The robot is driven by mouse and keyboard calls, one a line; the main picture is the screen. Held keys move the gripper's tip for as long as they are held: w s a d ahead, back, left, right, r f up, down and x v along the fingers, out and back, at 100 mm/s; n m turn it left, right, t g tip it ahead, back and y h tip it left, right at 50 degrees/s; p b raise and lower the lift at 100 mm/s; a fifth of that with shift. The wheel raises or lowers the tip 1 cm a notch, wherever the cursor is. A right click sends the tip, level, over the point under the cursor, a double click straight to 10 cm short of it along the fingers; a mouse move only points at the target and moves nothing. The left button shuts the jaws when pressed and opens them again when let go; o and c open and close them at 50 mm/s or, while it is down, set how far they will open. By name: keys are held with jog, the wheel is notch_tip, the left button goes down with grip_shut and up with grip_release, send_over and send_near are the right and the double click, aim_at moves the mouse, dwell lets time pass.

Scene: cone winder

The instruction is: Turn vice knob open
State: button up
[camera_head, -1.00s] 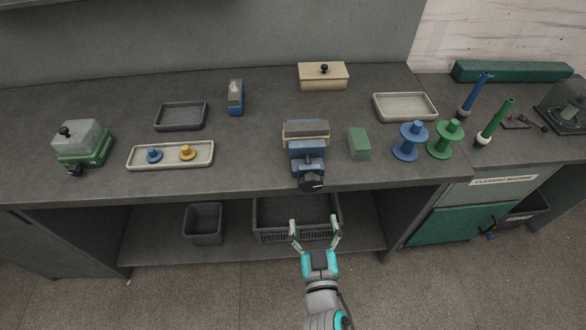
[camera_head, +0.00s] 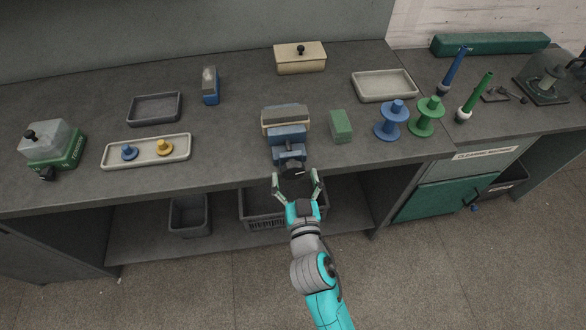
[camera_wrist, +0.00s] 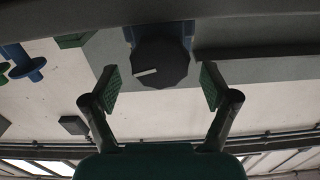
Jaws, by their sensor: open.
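The blue vice (camera_head: 287,137) stands at the front edge of the grey bench, with a beige and dark block in its jaws. Its black knob (camera_head: 291,171) faces the front and is partly hidden in the head view. In the wrist view the knob (camera_wrist: 160,62) is a dark faceted disc with a pale line, tilted slightly from level. My gripper (camera_head: 297,179) is open at the bench's front edge, with its fingers spread to either side of the knob. In the wrist view my green-padded fingertips (camera_wrist: 160,85) flank the knob with a gap on each side, not touching it.
A green block (camera_head: 340,126) and blue spool (camera_head: 393,121) stand right of the vice. A dark crate (camera_head: 263,213) sits on the shelf below. Floor in front is clear.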

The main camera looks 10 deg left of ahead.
jog(key=shift+x, duration=1.15)
jog(key=c, duration=1.2)
jog(key=shift+o, duration=0.2)
jog(key=n, duration=0.3)
jog(key=shift+a+n, duration=0.15)
jog(key=shift+n, duration=2.15)
